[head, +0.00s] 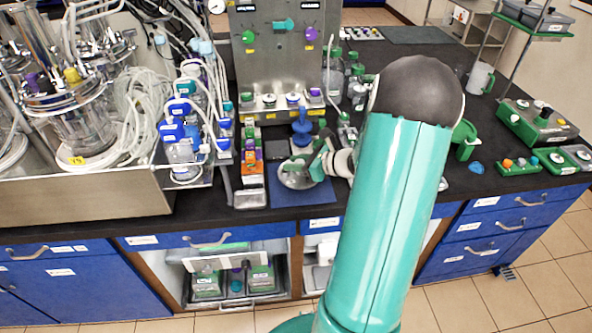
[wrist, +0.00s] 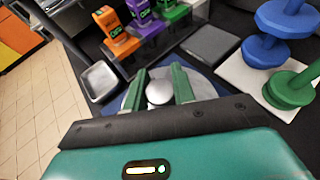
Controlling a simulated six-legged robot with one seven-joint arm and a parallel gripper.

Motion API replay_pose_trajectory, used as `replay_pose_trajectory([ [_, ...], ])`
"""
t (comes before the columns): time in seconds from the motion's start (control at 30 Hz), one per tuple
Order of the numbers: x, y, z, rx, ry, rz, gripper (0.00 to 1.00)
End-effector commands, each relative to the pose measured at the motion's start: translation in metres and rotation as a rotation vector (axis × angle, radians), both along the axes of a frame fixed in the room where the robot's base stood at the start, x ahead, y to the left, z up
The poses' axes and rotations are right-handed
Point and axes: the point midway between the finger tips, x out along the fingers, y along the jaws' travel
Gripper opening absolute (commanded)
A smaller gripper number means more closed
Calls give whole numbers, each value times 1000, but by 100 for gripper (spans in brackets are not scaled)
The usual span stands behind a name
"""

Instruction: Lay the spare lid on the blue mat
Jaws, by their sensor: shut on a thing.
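The spare lid is a round silver-grey disc (head: 295,178) with a rounded knob, seen over the blue mat (head: 318,194) at the front edge of the bench. In the wrist view the lid (wrist: 203,88) lies flat below the fingers, its knob between them. My gripper (head: 322,163) has green fingers, shut on the knob; the gripper also shows in the wrist view (wrist: 159,90). The lid covers much of the mat. I cannot tell whether it touches the mat or hangs just above it.
A rack of orange, purple and green blocks (wrist: 140,22) and a small metal tray (wrist: 98,81) stand left of the mat. A dark grey square pad (wrist: 210,45) lies behind it. Blue (wrist: 265,50) and green (wrist: 290,90) stacked-disc pieces stand on a white plate close to the right in the wrist view.

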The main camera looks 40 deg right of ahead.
Motion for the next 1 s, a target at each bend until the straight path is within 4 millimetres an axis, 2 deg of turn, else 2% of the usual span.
replay_pose_trajectory([
  [0.2,0,0,-28,1,-1,0,0],
  [0.57,0,0,-32,0,-1,0,0],
  [0.6,0,0,-32,1,0,0,32],
  [0.7,0,0,-32,1,0,0,48],
  [1.0,-1,0,-31,0,0,1,48],
])
